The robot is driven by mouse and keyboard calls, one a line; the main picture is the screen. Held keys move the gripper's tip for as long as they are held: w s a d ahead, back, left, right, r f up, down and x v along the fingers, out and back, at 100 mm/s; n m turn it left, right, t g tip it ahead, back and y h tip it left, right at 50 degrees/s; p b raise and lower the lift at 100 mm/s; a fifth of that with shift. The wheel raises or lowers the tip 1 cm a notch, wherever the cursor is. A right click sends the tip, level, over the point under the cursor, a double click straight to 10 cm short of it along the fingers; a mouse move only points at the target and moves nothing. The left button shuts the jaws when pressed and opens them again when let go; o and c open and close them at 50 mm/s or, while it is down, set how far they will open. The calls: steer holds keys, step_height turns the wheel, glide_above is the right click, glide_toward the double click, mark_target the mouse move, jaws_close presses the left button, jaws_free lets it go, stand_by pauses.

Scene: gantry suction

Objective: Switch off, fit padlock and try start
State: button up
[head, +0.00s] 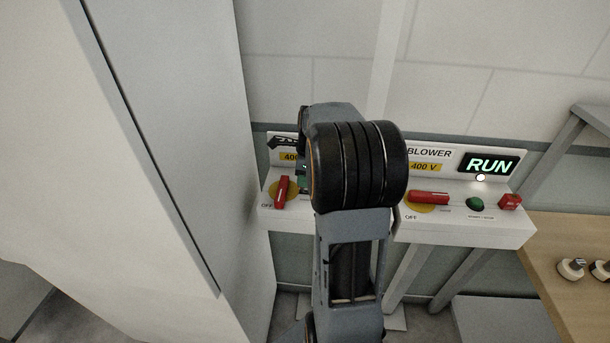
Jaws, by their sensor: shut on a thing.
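The blower panel on the right has a red switch handle (429,198) lying horizontal on a yellow disc, with the word OFF below it. Its green button (475,204) is to the right, and its display (487,165) is lit with RUN. A small red block (510,201) sits at that panel's right end; I cannot tell whether it is a padlock. The left panel has a red handle (282,191) standing nearly upright on a yellow disc, with OFF at its lower left. My arm covers this panel's right part.
A tall pale cabinet (165,150) stands close on the left. A wooden table (575,250) at the right carries pale round items with dark tops (571,268). Grey slanted supports stand below the panels. A pale tiled wall is behind.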

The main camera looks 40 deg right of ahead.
steer(key=shift+f+b, duration=0.7)
steer(key=shift+f, duration=0.55)
steer(key=o, duration=1.1)
steer(key=shift+c, duration=0.2)
step_height(320, 180, up, 14)
steer(key=s+d, duration=0.1)
steer(key=shift+f, duration=0.15)
steer(key=shift+s+d, duration=0.1)
